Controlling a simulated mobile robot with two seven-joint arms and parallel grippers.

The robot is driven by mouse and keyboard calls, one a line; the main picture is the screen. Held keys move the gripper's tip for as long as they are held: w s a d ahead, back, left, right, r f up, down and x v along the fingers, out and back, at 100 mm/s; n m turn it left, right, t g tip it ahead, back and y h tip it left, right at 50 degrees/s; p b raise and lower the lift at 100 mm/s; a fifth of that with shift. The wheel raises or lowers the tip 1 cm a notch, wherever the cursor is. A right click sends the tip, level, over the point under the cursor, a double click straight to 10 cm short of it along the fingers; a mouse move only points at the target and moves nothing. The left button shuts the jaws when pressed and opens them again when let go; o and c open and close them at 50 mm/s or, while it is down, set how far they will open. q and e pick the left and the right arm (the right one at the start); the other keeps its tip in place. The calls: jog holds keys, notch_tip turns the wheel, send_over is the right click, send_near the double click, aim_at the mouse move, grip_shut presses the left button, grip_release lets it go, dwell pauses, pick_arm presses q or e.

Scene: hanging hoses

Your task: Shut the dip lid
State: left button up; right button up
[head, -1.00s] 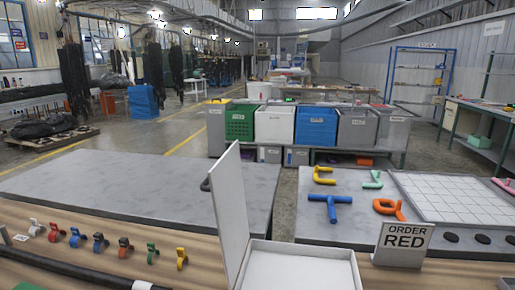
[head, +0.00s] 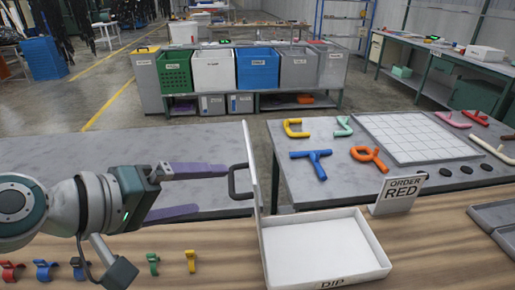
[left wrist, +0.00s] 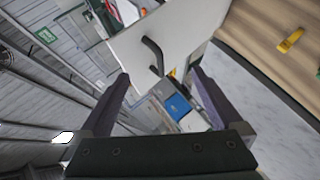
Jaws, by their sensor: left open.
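The white dip box (head: 322,250), with "DIP" on its front, stands open and looks empty on the wooden bench. Its white lid (head: 253,165) stands upright along the box's left edge, seen nearly edge-on. A dark handle (head: 232,183) sticks out from the lid's left, outer face. My left gripper (head: 212,190) is open, its two purple fingers pointing right toward the handle. In the left wrist view the handle (left wrist: 152,52) lies on the lid's face (left wrist: 185,30), ahead of the open fingers (left wrist: 160,75). No contact is clear. My right gripper is not in view.
An "ORDER RED" sign (head: 398,194) stands just right of the box. Several coloured clips, including a yellow one (head: 191,261), stand at the bench's front left. A grey table (head: 300,170) behind holds coloured pipe pieces and a white grid. A grey tray (head: 495,217) sits at right.

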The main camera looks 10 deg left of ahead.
aim_at(232, 185)
pick_arm(q)
jog(key=shift+b+x, duration=2.55)
jog(key=shift+x, duration=1.35)
jog(key=shift+a, duration=0.1)
jog(key=c, duration=1)
grip_shut()
jog(key=shift+f, duration=0.1)
